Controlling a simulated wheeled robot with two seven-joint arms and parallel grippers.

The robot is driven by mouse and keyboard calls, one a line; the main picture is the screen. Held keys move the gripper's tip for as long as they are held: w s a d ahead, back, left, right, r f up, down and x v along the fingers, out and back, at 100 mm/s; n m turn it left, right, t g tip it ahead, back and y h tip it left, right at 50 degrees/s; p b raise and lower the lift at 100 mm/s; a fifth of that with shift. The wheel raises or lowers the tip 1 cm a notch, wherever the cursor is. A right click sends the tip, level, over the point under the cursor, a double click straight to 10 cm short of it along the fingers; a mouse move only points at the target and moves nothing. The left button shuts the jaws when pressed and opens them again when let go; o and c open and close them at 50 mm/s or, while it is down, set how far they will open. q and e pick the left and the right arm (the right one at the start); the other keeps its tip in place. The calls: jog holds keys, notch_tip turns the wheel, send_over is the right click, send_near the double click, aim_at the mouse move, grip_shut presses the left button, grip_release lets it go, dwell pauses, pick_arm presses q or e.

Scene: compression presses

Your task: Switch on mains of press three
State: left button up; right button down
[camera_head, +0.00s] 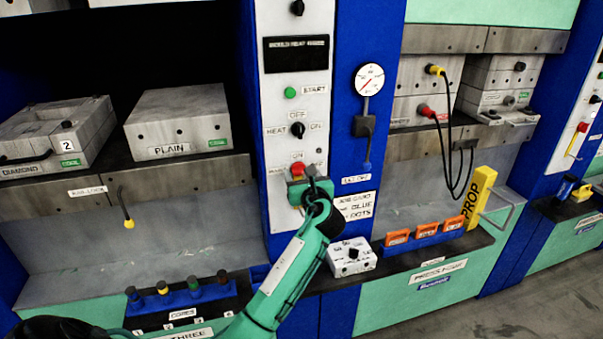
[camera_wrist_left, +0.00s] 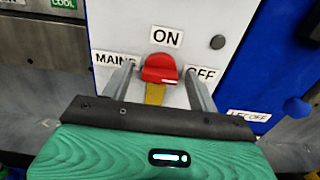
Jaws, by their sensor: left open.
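The red mains switch (camera_wrist_left: 160,68) sits on a yellow plate on the white panel, with ON above it, MAINS to the left and OFF to the right. In the head view the red switch (camera_head: 297,170) shows just above my left gripper (camera_head: 308,183). In the left wrist view my left gripper (camera_wrist_left: 160,85) is open, with one finger on each side of the switch. I cannot tell whether the fingers touch it. The handle's exact pointing direction is hard to make out. My right gripper is not in view.
Above the switch are a heat knob (camera_head: 297,130), a green start button (camera_head: 290,92) and a dark display (camera_head: 296,54). A gauge (camera_head: 369,79) hangs on the blue column to the right. A white block (camera_head: 351,258) stands on the ledge below, near my left arm.

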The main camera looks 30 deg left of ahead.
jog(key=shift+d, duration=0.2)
pick_arm(q)
jog(key=c, duration=1)
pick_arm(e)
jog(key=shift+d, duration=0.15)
